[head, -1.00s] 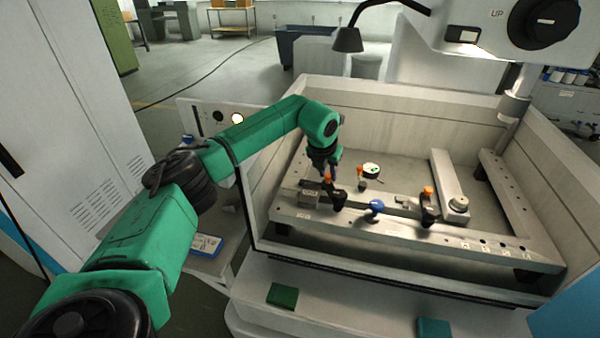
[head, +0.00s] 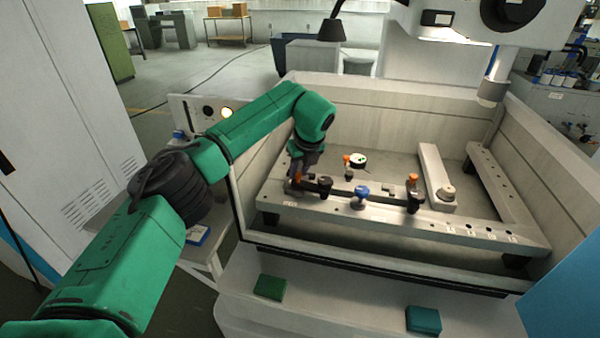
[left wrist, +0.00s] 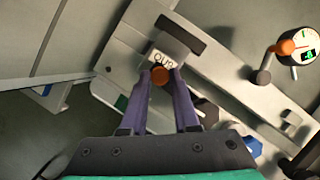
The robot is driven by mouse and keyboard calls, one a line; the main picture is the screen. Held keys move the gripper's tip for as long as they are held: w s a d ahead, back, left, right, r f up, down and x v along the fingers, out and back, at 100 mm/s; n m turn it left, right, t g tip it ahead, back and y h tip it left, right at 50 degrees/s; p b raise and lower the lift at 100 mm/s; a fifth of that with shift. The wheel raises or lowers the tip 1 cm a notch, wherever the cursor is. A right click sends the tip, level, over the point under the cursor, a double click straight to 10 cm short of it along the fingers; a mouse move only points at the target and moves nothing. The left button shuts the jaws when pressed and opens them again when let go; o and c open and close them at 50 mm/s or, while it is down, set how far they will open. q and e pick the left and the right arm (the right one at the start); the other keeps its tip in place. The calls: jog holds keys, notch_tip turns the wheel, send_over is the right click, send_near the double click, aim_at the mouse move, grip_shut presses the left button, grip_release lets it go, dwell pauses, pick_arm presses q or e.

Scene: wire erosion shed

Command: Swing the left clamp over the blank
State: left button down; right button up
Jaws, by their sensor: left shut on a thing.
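My left gripper (head: 295,186) is at the left end of the fixture rail in the head view. In the left wrist view its two purple-grey fingers (left wrist: 165,80) are closed around the orange tip (left wrist: 160,75) of the left clamp. The clamp's dark post (head: 325,186) stands just right of the gripper, with a dark arm reaching left toward it. The rail under the tip carries a white label (left wrist: 163,57). I cannot make out the blank clearly; the gripper and clamp cover part of that area. My right gripper is out of view.
A blue knob (head: 361,191) and a second clamp (head: 413,203) with an orange tip stand to the right on the rail. A round dial (head: 358,161) with an orange-topped post is behind. Tank walls (head: 380,260) enclose the fixture; a machine head (head: 470,20) hangs above right.

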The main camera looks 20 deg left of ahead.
pick_arm(q)
jog(key=shift+s+n, duration=0.55)
jog(key=shift+n, duration=0.25)
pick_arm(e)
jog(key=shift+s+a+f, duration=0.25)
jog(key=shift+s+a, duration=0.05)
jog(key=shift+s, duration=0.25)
pick_arm(q)
jog(key=shift+g, duration=0.3)
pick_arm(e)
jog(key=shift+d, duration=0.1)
pick_arm(q)
jog(key=c, duration=0.7)
grip_release()
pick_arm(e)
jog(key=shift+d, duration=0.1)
pick_arm(q)
jog(key=b+v, duration=0.1)
jog(key=v, duration=0.3)
jog(key=b+v, duration=0.1)
jog(key=v, duration=0.4)
jog(key=b+v, duration=0.1)
jog(key=v, duration=0.4)
jog(key=shift+s+d+r, duration=0.15)
jog(key=shift+s+d, duration=0.05)
jog(key=shift+d, duration=0.15)
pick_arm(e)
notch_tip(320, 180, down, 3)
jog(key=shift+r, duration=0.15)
